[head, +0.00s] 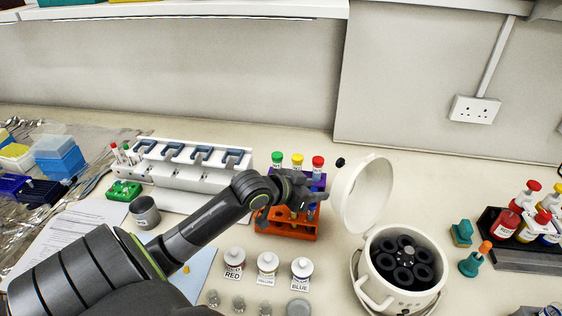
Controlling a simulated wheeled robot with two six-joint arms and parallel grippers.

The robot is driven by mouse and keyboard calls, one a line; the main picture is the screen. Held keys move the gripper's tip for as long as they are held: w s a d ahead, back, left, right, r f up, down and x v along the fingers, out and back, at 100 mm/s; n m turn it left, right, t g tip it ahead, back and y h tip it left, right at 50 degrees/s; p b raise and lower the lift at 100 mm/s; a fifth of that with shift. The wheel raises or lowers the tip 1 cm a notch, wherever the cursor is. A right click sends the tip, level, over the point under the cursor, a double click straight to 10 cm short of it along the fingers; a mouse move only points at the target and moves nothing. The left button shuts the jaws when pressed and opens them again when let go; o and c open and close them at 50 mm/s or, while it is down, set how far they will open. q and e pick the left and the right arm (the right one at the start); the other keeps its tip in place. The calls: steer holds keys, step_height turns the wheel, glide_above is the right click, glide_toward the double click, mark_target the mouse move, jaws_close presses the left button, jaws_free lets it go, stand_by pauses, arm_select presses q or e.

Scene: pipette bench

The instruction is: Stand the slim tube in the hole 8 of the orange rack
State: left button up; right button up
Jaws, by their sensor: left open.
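The orange rack (287,231) stands on the bench near the middle of the head view. My left arm comes in from the left, and its open gripper (302,198) is over the orange rack, covering much of its top. The rack's hole numbers, including hole 8, cannot be read. Tubes with a green cap (277,157), a yellow cap (297,159) and a red cap (318,161) stand upright just behind the gripper, by a purple rack (319,183). I cannot tell which tube is the slim one. My right gripper is out of view.
A white centrifuge (375,297) with its lid (361,194) raised stands right of the orange rack. Bottles labelled RED (235,262) and BLUE (302,272) stand in front. A white pipette stand (190,180) is behind my arm.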

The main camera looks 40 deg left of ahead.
arm_select(q)
steer(key=p+v, duration=0.4)
steer(key=v, duration=1.1)
steer(key=shift+s+f, duration=0.1)
steer(key=shift+f, duration=0.05)
stand_by(0.3)
